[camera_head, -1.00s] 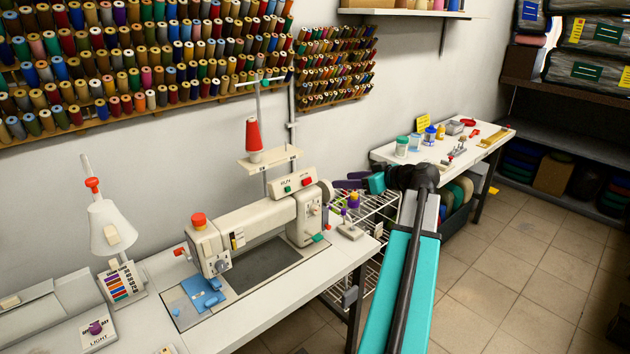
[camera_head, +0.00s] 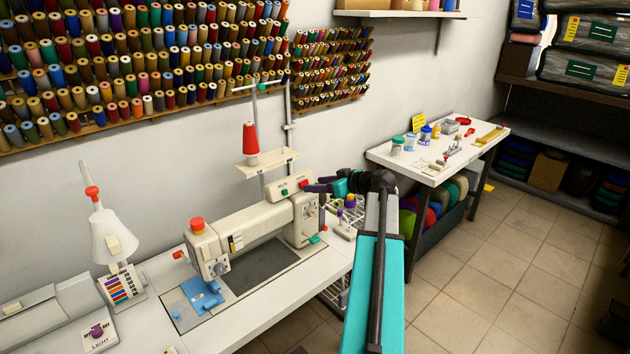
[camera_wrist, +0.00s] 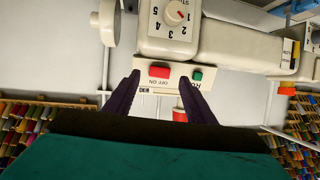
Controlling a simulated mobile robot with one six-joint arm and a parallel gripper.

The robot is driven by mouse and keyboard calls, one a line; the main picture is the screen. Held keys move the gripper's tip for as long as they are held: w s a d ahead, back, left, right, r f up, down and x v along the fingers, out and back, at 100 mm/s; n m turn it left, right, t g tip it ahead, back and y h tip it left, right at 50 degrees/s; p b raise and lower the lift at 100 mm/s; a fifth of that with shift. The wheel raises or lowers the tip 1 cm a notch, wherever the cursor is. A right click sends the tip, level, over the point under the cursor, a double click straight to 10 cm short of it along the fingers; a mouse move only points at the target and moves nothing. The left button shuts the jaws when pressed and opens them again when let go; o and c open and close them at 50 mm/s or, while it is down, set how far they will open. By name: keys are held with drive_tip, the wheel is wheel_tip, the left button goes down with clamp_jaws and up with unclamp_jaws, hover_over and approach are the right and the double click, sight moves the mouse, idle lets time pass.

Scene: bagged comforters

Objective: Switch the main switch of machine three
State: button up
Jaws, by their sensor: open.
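A cream sewing machine (camera_head: 250,240) stands on the white table. A switch box (camera_head: 295,181) with a red switch (camera_head: 304,183) and a green one (camera_head: 284,190) sits on top of its right end. My gripper (camera_head: 312,188) is open beside the box's right end, its dark purple fingers pointing left. In the wrist view, which looks upside down, the open fingers of my gripper (camera_wrist: 160,78) appear on either side of the red switch (camera_wrist: 159,71), marked ON and OFF. The green switch (camera_wrist: 197,75) lies just right of the right finger. I cannot tell whether the fingers touch the box.
A numbered dial (camera_wrist: 177,13) and a handwheel (camera_wrist: 105,20) are close to the fingers. A thread stand with a red cone (camera_head: 250,140) rises behind the box. A small stand with a purple spool (camera_head: 348,215) is to the right.

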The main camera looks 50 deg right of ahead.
drive_tip(key=shift+p+x, duration=0.4)
drive_tip(key=shift+x, duration=1.3)
drive_tip(key=c, duration=1)
